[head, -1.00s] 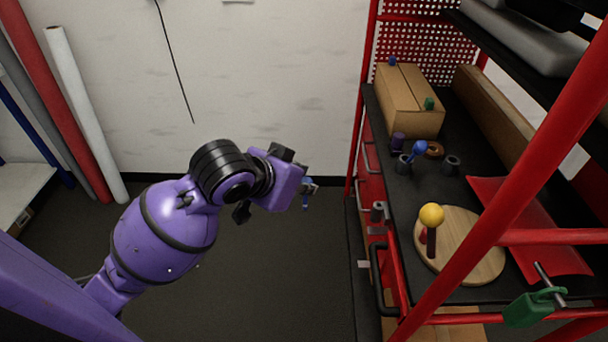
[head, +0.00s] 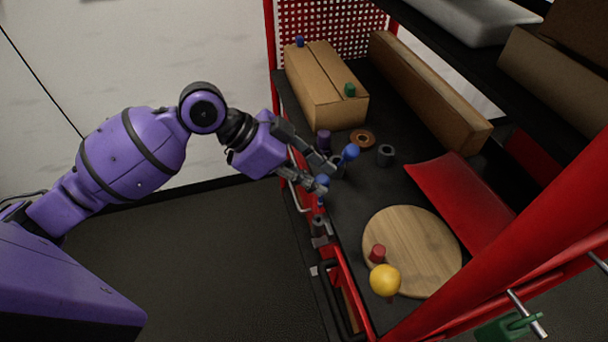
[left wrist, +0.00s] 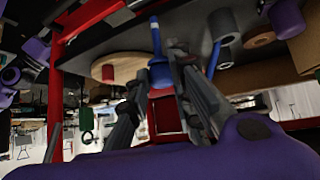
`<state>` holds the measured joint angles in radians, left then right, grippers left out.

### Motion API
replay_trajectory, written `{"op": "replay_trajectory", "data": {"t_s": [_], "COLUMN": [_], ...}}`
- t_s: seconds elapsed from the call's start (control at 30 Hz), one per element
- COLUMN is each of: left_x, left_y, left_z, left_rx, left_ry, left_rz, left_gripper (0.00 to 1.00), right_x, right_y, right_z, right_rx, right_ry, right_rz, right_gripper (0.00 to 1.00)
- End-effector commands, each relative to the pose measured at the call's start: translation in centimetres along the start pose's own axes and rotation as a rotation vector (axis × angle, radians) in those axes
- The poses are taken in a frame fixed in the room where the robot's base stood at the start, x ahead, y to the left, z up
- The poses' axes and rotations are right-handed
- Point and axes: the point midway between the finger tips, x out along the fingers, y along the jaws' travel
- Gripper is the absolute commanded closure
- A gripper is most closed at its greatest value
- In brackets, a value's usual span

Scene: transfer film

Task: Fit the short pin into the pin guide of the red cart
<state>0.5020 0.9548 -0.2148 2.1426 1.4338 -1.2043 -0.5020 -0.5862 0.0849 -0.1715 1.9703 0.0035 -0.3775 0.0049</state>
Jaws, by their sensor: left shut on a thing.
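My left gripper (head: 326,177) is shut on the short pin (head: 322,180), which has a blue head. In the left wrist view the pin (left wrist: 160,74) sits between the fingers (left wrist: 162,88), its thin shaft pointing up in the picture. The red cart (head: 357,295) fills the right of the head view. The pin guide (head: 318,227), a small grey cylinder on a bracket, is on the cart's near left side, just below the gripper in the picture. The pin is apart from the guide. My right gripper is out of view.
Another blue-headed pin (head: 350,152) stands on the black shelf close to my left fingers. A purple cylinder (head: 324,139), a grey ring (head: 386,155), a cardboard box (head: 326,90) and a wooden disc (head: 430,240) are nearby. The floor left of the cart is clear.

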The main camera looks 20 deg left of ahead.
Motion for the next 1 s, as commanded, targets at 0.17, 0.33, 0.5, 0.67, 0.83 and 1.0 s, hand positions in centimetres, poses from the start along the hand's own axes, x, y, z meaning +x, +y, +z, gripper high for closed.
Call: {"op": "replay_trajectory", "data": {"t_s": [0.17,0.33,0.5,0.67,0.83,1.0], "left_x": [0.0,0.0,-0.2,0.9,2.1,3.1], "left_y": [0.0,0.0,0.0,0.1,0.0,0.0], "left_z": [0.0,0.0,-0.1,1.0,2.2,3.3], "left_rx": [0.002,0.001,-0.003,-0.008,-0.008,-0.008], "left_ry": [0.001,0.001,0.001,0.000,-0.001,0.000], "left_rz": [0.002,0.001,0.001,0.005,0.005,0.004], "left_gripper": [1.00,1.00,1.00,1.00,1.00,1.00], "right_x": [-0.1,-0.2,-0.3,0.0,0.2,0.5], "right_y": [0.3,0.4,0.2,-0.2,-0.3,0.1], "right_z": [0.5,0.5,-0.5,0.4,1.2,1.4], "right_rx": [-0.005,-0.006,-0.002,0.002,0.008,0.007], "right_ry": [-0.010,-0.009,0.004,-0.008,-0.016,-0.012], "right_rz": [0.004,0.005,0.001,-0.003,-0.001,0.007], "right_gripper": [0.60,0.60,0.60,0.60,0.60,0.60]}}
